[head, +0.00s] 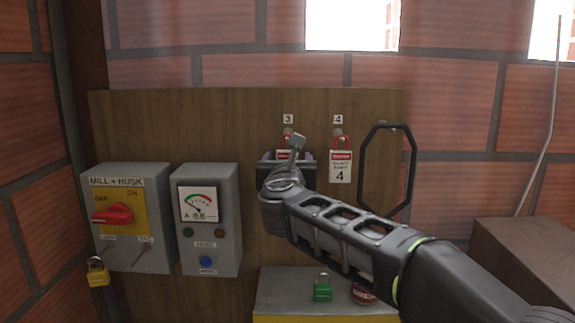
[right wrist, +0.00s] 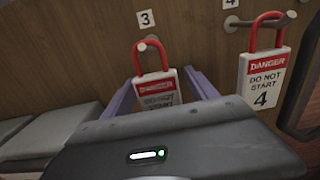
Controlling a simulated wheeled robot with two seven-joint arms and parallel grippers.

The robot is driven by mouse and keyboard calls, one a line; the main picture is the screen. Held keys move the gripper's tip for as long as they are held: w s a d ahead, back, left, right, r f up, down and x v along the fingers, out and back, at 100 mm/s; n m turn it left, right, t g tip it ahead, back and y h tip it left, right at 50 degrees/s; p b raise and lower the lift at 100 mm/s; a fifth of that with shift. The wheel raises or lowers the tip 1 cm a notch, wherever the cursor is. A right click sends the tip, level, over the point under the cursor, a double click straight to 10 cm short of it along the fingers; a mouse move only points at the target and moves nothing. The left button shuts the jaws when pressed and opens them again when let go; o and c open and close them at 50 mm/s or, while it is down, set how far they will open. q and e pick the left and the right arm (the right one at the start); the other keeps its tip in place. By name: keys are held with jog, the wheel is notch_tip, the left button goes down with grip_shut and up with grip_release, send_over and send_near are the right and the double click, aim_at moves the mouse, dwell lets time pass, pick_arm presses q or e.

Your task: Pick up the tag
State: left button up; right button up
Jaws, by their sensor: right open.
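A red and white danger tag with a red shackle (right wrist: 157,92) hangs on the peg under label 3. In the head view its red top (head: 288,154) shows just above my gripper, which hides the rest. A second tag, number 4 (head: 340,166), hangs on the peg to its right; it also shows in the right wrist view (right wrist: 263,78). My right gripper (head: 287,156) is at the tag under 3. Its two purple fingers (right wrist: 162,88) stand apart, one on each side of that tag. The lower part of the tag is hidden behind the gripper body. My left gripper is not in view.
The wooden board (head: 262,112) carries a mill and husk switch box (head: 128,250) with a yellow padlock (head: 97,273), and a meter box (head: 208,245). A black octagonal ring (head: 411,170) hangs right of the tags. A green padlock (head: 323,290) sits on the grey-topped box below.

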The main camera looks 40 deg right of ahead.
jog(key=c, duration=1.4)
jog(key=shift+r, duration=0.15)
jog(key=shift+c, duration=0.2)
jog(key=shift+r, duration=0.45)
jog(key=shift+s+a+r+b, duration=0.15)
jog(key=shift+s+a+b, duration=0.15)
jog(key=shift+b, duration=0.15)
jog(key=b+v, duration=0.4)
jog(key=v, duration=1.3)
